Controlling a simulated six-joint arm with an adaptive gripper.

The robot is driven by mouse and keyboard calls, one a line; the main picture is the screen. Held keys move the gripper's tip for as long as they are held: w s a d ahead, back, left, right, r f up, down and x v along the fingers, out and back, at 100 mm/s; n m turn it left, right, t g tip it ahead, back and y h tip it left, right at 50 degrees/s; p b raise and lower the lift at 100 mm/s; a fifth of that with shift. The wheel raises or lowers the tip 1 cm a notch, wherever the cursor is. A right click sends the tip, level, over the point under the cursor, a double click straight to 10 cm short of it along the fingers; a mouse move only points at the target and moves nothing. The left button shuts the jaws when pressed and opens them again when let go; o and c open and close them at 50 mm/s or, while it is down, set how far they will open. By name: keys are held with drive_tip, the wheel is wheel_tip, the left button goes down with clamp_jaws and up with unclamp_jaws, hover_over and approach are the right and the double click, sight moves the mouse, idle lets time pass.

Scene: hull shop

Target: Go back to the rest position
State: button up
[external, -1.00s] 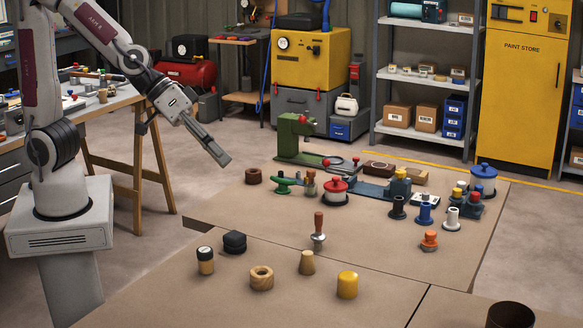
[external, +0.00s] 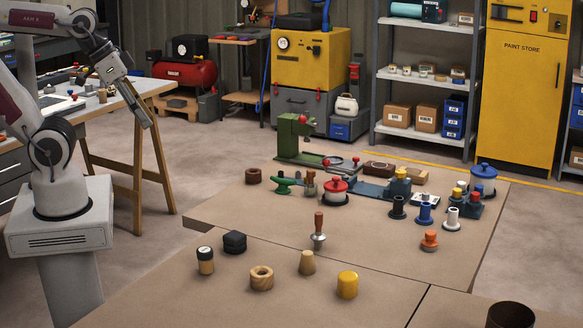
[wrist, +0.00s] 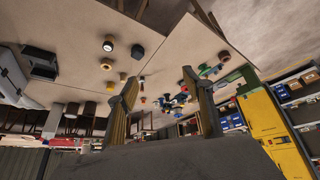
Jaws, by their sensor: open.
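My gripper (external: 143,113) is at the upper left of the external view, raised in the air beside my base and pointing down and to the right. It is clear of the work table (external: 230,300) and holds nothing. In the wrist view my gripper (wrist: 155,92) shows two fingers standing well apart, with nothing between them. The table and its small items appear beyond the fingers, at a distance.
A trestle bench (external: 150,90) stands behind my arm. Open floor lies between bench and table.

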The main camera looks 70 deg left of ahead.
drive_tip(key=shift+s+a+y, duration=0.3)
drive_tip(key=shift+s+a, duration=0.5)
